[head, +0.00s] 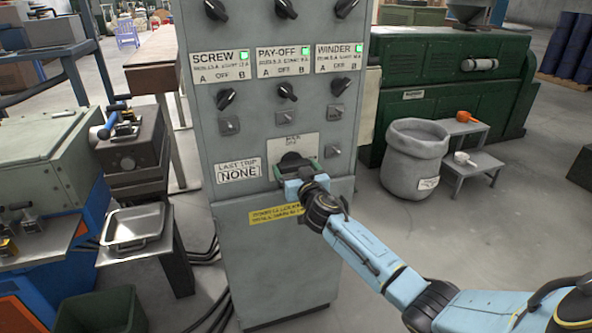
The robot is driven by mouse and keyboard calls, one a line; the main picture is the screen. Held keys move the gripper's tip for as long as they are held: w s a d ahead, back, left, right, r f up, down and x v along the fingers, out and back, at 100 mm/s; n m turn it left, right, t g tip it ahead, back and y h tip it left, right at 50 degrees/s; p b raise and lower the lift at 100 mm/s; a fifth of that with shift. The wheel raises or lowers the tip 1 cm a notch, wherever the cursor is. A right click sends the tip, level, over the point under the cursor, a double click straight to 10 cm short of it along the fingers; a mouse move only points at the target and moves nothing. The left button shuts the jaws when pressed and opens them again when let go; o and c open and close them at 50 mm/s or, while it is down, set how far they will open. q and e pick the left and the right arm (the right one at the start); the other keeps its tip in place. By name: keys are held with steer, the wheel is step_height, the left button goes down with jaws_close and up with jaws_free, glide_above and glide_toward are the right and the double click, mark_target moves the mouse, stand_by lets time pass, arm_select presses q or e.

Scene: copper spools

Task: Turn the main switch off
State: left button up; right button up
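The grey control cabinet (225,185) stands upright in the middle of the head view. A pale plate (306,142) on its front carries small lettering that I cannot read surely. Just below the lettering is a dark switch handle (291,158), largely covered by my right gripper (294,168). My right arm comes in from the lower right, and the gripper's tip is at the cabinet face. I cannot tell whether its fingers are closed around the handle or only beside it. The handle's setting is hidden. My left gripper is not in view.
Labelled knobs for SCREW (221,67), PAY-OFF (284,62) and WINDER (339,58) sit above, with green lamps lit. A grey bin (412,165) and step stand (483,161) are at right. A metal tray (133,226) is at left. Floor right of the cabinet is mostly clear.

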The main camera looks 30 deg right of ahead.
steer(key=c, duration=0.6)
steer(key=shift+o, duration=0.2)
